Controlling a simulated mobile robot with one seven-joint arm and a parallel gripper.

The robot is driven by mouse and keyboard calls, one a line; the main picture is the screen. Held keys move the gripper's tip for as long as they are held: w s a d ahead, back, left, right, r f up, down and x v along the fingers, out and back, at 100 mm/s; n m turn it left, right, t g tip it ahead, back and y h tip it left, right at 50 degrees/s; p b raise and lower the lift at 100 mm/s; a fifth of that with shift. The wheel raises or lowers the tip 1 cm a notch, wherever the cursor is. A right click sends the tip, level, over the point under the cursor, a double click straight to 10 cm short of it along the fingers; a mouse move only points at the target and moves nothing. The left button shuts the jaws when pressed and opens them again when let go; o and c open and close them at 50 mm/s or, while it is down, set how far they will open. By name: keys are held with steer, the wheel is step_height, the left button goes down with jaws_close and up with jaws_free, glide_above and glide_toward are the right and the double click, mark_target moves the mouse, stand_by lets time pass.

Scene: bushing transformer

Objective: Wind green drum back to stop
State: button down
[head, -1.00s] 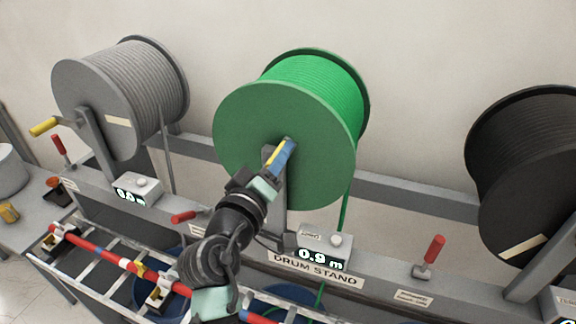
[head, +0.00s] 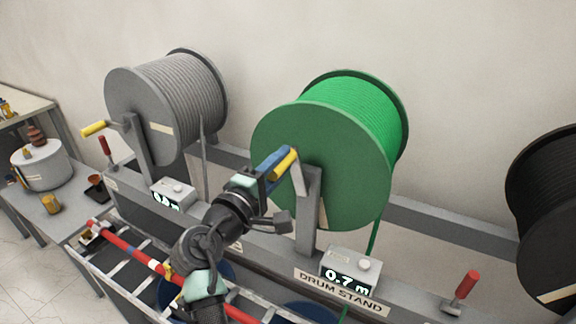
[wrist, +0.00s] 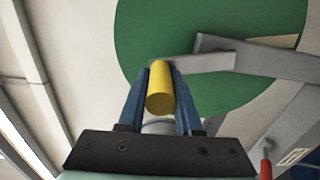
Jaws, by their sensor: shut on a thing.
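The green drum (head: 340,160) stands in the middle of the drum stand, with green cable wound on it and a strand running down from its right side. My gripper (head: 284,160) is at the front of the drum, its blue fingers shut on the yellow crank handle (head: 285,161). In the wrist view the yellow handle (wrist: 160,90) sits between both fingers and joins a grey crank arm (wrist: 205,62) in front of the green disc (wrist: 190,25). The counter box (head: 350,272) below the drum reads 0.7 m. No stop is clearly visible.
A grey drum (head: 165,105) with its own yellow crank is at left, a black drum (head: 545,215) at right. Red levers, one on the right (head: 461,290), stick up from the stand rail. A ladder-like rack (head: 125,270) with a red bar lies in front. A side table is at far left.

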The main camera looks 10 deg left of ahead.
steer(key=shift+w+a, duration=0.1)
steer(key=shift+a, duration=0.5)
steer(key=c, duration=0.6)
jaws_free()
steer(key=shift+f, duration=0.1)
steer(key=shift+d, duration=0.2)
steer(key=shift+s+a+f, duration=0.1)
steer(key=shift+s, duration=0.15)
steer(key=b+v, duration=0.4)
steer(key=v, duration=0.8)
steer(key=shift+s+b, duration=0.2)
steer(key=shift+b, duration=0.2)
steer(key=shift+a, duration=0.1)
